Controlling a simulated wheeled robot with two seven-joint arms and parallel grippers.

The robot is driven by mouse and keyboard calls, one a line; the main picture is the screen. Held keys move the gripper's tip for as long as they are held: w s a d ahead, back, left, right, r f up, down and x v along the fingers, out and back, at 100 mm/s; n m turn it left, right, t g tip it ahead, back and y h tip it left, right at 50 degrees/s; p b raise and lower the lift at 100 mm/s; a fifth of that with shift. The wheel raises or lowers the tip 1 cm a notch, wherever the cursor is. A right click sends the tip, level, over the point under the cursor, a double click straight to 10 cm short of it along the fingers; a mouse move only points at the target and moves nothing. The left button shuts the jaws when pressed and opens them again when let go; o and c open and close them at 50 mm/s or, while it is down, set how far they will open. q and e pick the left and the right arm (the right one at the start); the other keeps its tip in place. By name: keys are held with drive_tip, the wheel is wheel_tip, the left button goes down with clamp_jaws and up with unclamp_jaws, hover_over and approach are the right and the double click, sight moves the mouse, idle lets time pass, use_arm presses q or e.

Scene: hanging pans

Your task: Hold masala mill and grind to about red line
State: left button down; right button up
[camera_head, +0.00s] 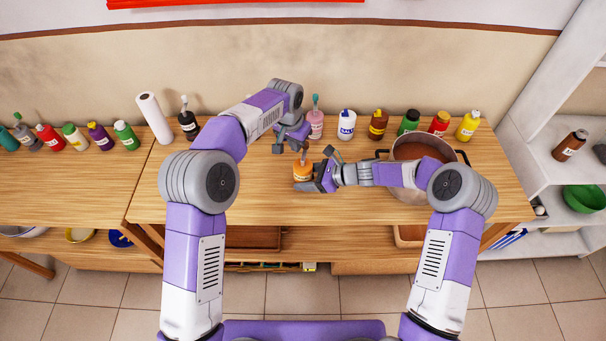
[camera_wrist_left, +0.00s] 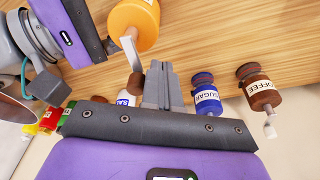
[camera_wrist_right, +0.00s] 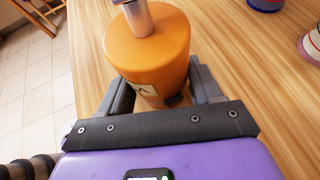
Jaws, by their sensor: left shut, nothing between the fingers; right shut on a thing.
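The orange masala mill (camera_head: 303,171) stands on the wooden table. In the right wrist view the mill (camera_wrist_right: 150,50) sits between my fingers; its label is partly covered. My right gripper (camera_head: 309,182) is shut on the mill's body from the right. The mill's metal crank with a brown knob (camera_wrist_left: 136,86) shows in the left wrist view. My left gripper (camera_head: 304,149) is above the mill, near the crank. Its fingers (camera_wrist_left: 161,84) are shut and empty, with the knob just beside them; I cannot tell whether they touch. I can make out no red line.
Bottles and mills line the back of the table, including a salt container (camera_head: 346,125) and a pink mill (camera_head: 315,123). A large pot (camera_head: 422,148) stands at the right, behind my right forearm. A paper towel roll (camera_head: 154,118) stands at the left.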

sight(308, 143)
use_arm(q)
drive_tip(key=shift+w+d, duration=0.1)
drive_tip(key=shift+d, duration=0.1)
idle(0.4)
drive_tip(key=shift+w+d, duration=0.1)
drive_tip(key=shift+d, duration=0.1)
drive_tip(key=shift+d, duration=0.25)
drive_tip(key=shift+w+d, duration=0.1)
drive_tip(key=shift+d, duration=0.15)
drive_tip(key=shift+d, duration=0.6)
idle(0.9)
drive_tip(key=shift+d, duration=0.3)
drive_tip(key=shift+s+d, duration=0.35)
drive_tip(key=shift+d, duration=0.05)
idle(0.7)
drive_tip(key=shift+s+d, duration=0.1)
drive_tip(key=shift+d, duration=0.05)
